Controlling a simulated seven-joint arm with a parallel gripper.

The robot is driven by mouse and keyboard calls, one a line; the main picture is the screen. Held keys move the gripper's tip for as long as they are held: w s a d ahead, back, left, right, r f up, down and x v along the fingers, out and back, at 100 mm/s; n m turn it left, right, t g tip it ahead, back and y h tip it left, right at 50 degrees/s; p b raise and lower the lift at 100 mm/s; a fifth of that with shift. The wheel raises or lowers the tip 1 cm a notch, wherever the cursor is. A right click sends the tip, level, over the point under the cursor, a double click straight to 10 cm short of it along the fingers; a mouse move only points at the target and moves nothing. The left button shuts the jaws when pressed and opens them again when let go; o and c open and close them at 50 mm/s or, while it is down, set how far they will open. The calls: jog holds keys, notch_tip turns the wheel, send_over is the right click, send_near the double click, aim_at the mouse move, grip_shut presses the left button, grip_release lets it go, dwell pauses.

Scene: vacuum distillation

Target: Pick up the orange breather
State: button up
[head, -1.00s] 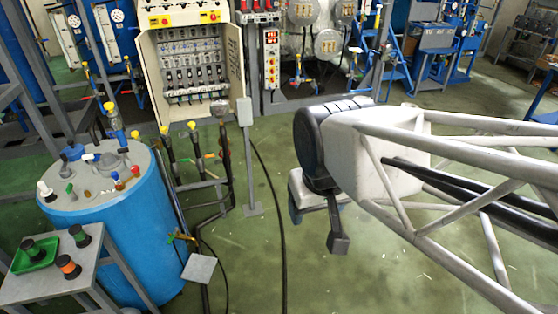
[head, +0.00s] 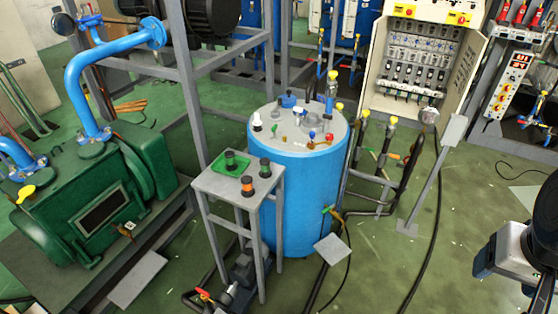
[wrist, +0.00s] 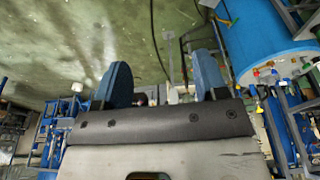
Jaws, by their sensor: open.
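I cannot make out the orange breather in the wrist view.
A tall blue tank (head: 295,195) with fittings on its lid stands right behind the table. A green pump (head: 95,215) is on the left. Grey frame posts rise behind the table. Valves and hoses stand right of the tank. Open green floor lies farther right.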

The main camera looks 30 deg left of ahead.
jog(key=shift+o, duration=0.5)
dwell(0.3)
jog(key=w+a+f+n+g, duration=0.15)
jog(key=w+a+n, duration=0.25)
jog(key=w+a, duration=0.75)
jog(key=w+a+f+n, duration=0.2)
jog(key=w+a+n, duration=0.2)
jog(key=w+a, duration=0.8)
jog(key=n+g, duration=0.1)
jog(key=n, duration=0.6)
send_near(247, 178)
jog(key=f, duration=0.2)
jog(key=d+f, duration=0.1)
jog(key=f, duration=0.2)
jog(key=shift+w+f, duration=0.1)
jog(key=shift+a+f, duration=0.3)
jog(key=shift+a, duration=0.1)
